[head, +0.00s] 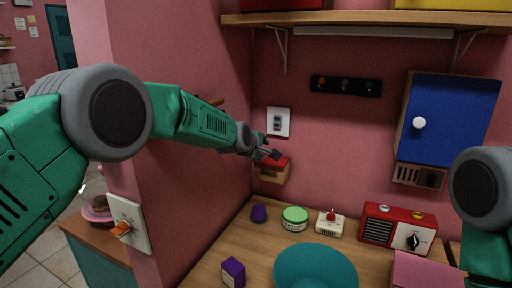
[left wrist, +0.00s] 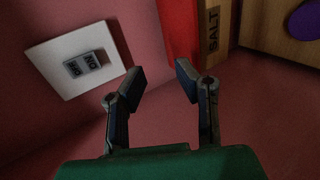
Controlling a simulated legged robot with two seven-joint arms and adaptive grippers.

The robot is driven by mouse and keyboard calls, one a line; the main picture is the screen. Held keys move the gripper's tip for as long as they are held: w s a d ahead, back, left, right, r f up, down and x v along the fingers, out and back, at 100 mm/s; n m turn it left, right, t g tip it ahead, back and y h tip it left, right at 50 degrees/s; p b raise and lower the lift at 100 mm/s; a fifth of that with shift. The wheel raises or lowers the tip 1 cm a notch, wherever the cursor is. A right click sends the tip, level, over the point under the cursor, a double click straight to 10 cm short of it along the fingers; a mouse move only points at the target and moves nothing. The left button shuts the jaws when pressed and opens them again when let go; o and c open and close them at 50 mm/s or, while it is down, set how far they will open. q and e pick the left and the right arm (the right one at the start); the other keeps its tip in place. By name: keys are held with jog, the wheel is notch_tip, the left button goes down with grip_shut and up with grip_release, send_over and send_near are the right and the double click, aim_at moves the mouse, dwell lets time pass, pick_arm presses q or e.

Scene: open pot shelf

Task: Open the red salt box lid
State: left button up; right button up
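The salt box (head: 272,173) hangs on the pink wall in the head view, with a wooden front and a red lid (head: 280,161). The lid looks closed, though my gripper hides part of it. In the left wrist view the box (left wrist: 218,25) is at the top, with its "SALT" label and red lid (left wrist: 179,28). My left gripper (head: 271,153) is just above and in front of the lid. In the left wrist view its fingers (left wrist: 160,75) are apart with nothing between them. My right arm shows at the right edge of the head view, but its gripper is out of frame.
A white switch plate (head: 278,122) is on the wall beside my left gripper. A blue-door cabinet (head: 455,115) hangs at the right.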

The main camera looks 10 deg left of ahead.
pick_arm(q)
jog(key=v, duration=0.8)
jog(key=shift+d, duration=0.4)
jog(key=shift+s+d+f, duration=0.1)
jog(key=shift+s+d, duration=0.05)
